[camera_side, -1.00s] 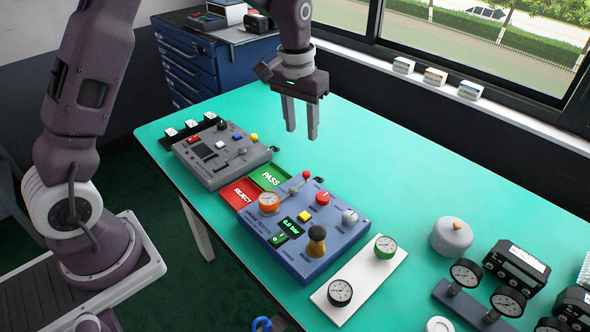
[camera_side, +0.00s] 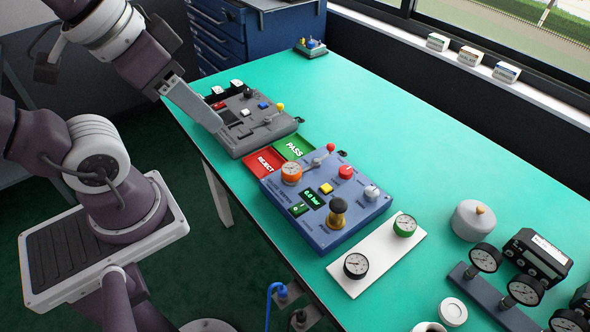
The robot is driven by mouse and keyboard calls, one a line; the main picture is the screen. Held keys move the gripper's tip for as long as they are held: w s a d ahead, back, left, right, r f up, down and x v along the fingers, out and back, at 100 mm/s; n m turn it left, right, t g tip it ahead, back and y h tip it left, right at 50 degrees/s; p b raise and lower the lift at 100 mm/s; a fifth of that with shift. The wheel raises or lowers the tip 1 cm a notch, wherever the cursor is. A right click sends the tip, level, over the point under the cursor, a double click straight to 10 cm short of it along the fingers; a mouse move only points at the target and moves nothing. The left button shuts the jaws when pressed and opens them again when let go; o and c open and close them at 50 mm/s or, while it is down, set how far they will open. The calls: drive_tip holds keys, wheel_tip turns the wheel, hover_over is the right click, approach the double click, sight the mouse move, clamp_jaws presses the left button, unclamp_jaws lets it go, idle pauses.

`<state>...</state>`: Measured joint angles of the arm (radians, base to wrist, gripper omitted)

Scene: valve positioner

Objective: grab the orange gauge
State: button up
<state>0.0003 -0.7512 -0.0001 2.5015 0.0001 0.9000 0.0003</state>
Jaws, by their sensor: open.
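The orange gauge (camera_side: 291,172) has a white dial and sits at the upper left corner of the blue tester box (camera_side: 352,211). Nothing covers it in this view. My gripper (camera_side: 214,121) is at the left, in front of the grey control box (camera_side: 238,138) in the picture, up and left of the gauge and apart from it. It is open and seen from the side, so one flat grey finger shows and the other is hidden. I see nothing held in it.
A red REJECT tray (camera_side: 263,162) and a green PASS tray (camera_side: 294,146) lie between the boxes. A white plate (camera_side: 378,257) with two gauges, a grey lidded pot (camera_side: 473,221) and black instruments (camera_side: 530,258) stand right. The teal table (camera_side: 400,135) is clear behind the boxes.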

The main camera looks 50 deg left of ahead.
drive_tip(key=shift+o, duration=0.5)
drive_tip(key=o, duration=0.5)
drive_tip(key=m+g+y, duration=0.3)
drive_tip(key=m+y, duration=0.7)
drive_tip(key=m, duration=0.6)
hover_over(292, 173)
drive_tip(key=s, duration=0.6)
wheel_tip(292, 173, down, 17)
drive_tip(key=w+d+f+m+t, duration=0.1)
drive_tip(key=f+m, duration=0.2)
drive_tip(key=w+d+f+m+t, duration=0.1)
drive_tip(key=f+m, duration=0.2)
drive_tip(key=f, duration=0.1)
drive_tip(key=w+d+f+m+t, duration=0.1)
drive_tip(key=w+f+m+t, duration=0.1)
drive_tip(key=f, duration=0.1)
drive_tip(key=shift+d+f+m, duration=0.15)
drive_tip(key=shift+d+m, duration=0.25)
drive_tip(key=x, duration=0.7)
drive_tip(key=shift+s+a, duration=0.1)
drive_tip(key=shift+s, duration=0.05)
